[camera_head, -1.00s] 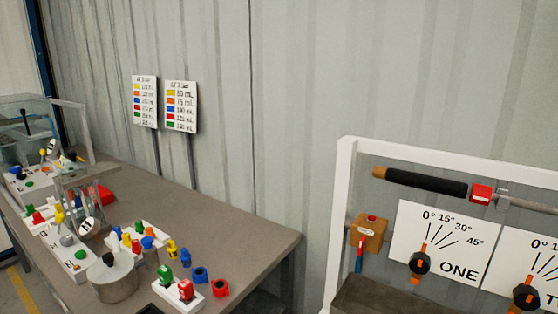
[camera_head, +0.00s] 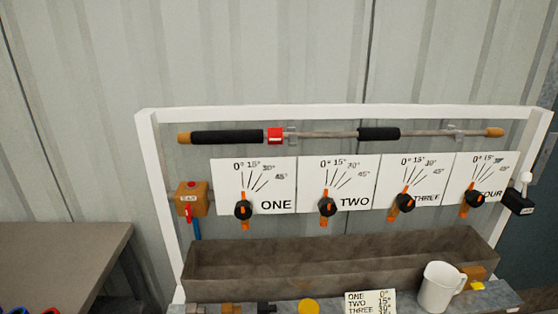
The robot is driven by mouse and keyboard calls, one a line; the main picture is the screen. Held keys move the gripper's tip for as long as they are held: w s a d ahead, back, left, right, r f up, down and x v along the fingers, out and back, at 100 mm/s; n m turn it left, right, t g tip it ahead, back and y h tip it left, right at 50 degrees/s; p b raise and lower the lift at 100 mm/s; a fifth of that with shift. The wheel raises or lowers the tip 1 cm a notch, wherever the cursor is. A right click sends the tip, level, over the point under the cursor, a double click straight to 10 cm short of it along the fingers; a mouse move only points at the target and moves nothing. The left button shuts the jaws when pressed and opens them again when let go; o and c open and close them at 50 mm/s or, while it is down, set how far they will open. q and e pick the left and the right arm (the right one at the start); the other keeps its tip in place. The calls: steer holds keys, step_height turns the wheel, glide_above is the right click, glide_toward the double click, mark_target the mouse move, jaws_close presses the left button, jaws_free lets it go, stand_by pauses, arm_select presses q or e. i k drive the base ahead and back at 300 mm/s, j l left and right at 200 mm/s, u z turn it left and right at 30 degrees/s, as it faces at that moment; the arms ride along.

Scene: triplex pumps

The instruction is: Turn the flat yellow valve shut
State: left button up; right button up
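A flat round yellow piece (camera_head: 308,306) shows at the bottom edge, on the ledge in front of the brown trough. It is cut by the picture's edge, and I cannot tell whether it is the flat yellow valve or how it is turned. Neither of my grippers is in view.
A white frame (camera_head: 330,112) carries dial plates ONE to FOUR with black knobs and orange pointers. A brown trough (camera_head: 330,262) lies below. An orange box (camera_head: 191,198) with a red lever is at left. A white mug (camera_head: 437,287) stands front right. A grey table (camera_head: 60,255) is at left.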

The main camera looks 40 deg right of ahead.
mark_target(475, 285)
steer(key=z, duration=1.65)
steer(key=k, duration=0.05)
